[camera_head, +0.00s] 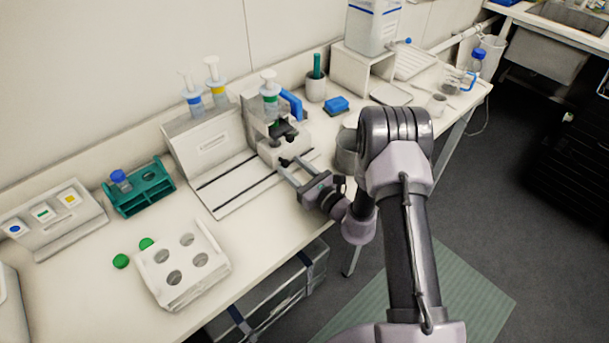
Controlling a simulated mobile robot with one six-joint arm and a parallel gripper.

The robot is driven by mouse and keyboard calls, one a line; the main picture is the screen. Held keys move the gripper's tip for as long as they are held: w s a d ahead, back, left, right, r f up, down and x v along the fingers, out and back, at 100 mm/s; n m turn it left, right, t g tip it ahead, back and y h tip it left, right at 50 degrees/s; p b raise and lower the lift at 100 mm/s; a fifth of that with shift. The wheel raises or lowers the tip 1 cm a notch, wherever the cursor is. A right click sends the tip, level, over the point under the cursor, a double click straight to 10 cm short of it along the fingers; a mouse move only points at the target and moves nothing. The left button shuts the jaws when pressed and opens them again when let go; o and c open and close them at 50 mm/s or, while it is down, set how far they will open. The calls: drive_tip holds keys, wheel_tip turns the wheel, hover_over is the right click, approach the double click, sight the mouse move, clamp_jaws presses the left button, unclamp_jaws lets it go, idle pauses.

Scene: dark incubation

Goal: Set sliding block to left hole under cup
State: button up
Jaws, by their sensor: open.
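A white block (294,139) with black knobs stands at the right end of a white base plate (219,204) with two dark slots; it looks like the sliding block. A green-banded syringe-like vessel (269,95) stands upright above it. My gripper (291,160) is open, its two fingers reaching from the right toward the block's front and black knob. I cannot tell whether they touch it. A grey round container (346,159) stands behind my arm, partly hidden. Which thing is the task's cup, and its left hole, I cannot tell.
A white stand (206,137) holds blue- and yellow-banded vessels. A teal rack (141,190) holds a blue-capped tube. A white holed rack (183,266) and green caps (121,261) lie at front left. The front table edge is near my arm.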

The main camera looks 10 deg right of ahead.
drive_tip(key=p+v, duration=0.1)
drive_tip(key=v, duration=1.6)
drive_tip(key=shift+r, duration=0.1)
drive_tip(key=s+a+r+n+g+y+b, duration=0.1)
drive_tip(key=s+a+r+n+g+y, duration=0.15)
drive_tip(key=a+r+n+g, duration=0.2)
drive_tip(key=s+a+r+n+g+y, duration=0.1)
drive_tip(key=a+r+n+g+y, duration=0.25)
drive_tip(key=a+r+n, duration=0.2)
drive_tip(key=s+a+r+n+g+h+b, duration=0.1)
drive_tip(key=s+a+r+n+g, duration=0.1)
drive_tip(key=s+n+g, duration=0.25)
drive_tip(key=s+a+r+n+g+h, duration=0.1)
drive_tip(key=s+a+r+n+g, duration=0.15)
drive_tip(key=s, duration=0.25)
drive_tip(key=s+d+n+h+b, duration=0.2)
drive_tip(key=s+d+n+h, duration=0.25)
drive_tip(key=s+h, duration=0.25)
drive_tip(key=d+r+n+t+h, duration=0.3)
drive_tip(key=d+r+t+h, duration=0.2)
drive_tip(key=d, duration=0.1)
drive_tip(key=shift+r+t, duration=0.2)
drive_tip(key=shift+t, duration=0.2)
